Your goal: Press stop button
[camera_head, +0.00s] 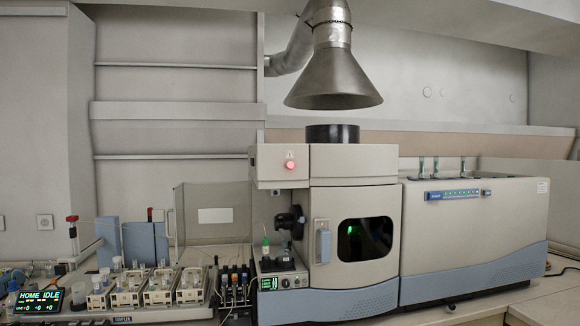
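A red, lit round button (290,165) sits on the upper left front of the beige spectrometer (352,165). It is probably the stop button, but no label is readable. A small pale plate or lamp shows just above it. Nothing covers the button. My gripper is not in view, so its place relative to the button cannot be told.
A grey exhaust hood (333,78) hangs above the spectrometer. A door with a dark window (364,240) is below and right of the button. An autosampler with several vial racks (160,286) and a display reading "HOME IDLE" (40,301) fill the bench at left.

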